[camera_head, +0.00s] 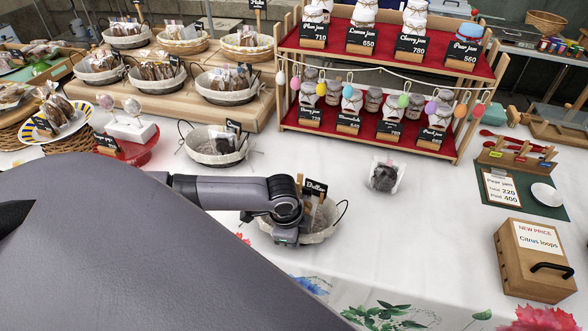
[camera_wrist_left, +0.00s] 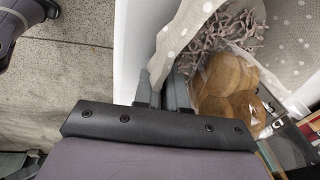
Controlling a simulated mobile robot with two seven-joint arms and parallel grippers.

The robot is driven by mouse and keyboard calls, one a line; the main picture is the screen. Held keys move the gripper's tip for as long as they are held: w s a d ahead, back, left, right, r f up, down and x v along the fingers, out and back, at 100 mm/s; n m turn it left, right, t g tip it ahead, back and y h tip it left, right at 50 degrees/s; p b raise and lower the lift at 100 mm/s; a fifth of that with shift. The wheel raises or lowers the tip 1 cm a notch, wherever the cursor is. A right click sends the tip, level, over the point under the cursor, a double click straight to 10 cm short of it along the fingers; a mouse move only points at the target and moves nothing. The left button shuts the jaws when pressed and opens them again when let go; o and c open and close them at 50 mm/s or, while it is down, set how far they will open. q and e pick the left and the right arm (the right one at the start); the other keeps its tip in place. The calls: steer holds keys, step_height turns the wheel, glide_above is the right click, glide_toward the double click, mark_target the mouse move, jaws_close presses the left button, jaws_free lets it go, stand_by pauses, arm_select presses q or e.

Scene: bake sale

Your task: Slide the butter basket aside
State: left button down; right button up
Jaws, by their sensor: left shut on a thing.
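The butter basket (camera_head: 325,230) stands near the front edge of the white table, with a pale cloth liner, dark wire handles and a black label (camera_head: 315,187). In the left wrist view the dotted liner (camera_wrist_left: 178,35) shows, with bagged round biscuits (camera_wrist_left: 225,80) inside. My left gripper (camera_wrist_left: 168,92) is shut on the basket's lined rim. In the head view my left wrist covers the basket's left part, and the fingertips are hidden. My right gripper is in neither view.
Another lined basket (camera_head: 216,150) stands behind to the left. A wooden box (camera_head: 535,260) stands far right. The cloth between basket and box is clear.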

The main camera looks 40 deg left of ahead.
arm_select(q)
steer(key=shift+d, duration=0.1)
steer(key=c, duration=1.1)
jaws_free()
step_height(320, 180, up, 7)
steer(key=s, duration=0.1)
steer(key=shift+s, duration=0.1)
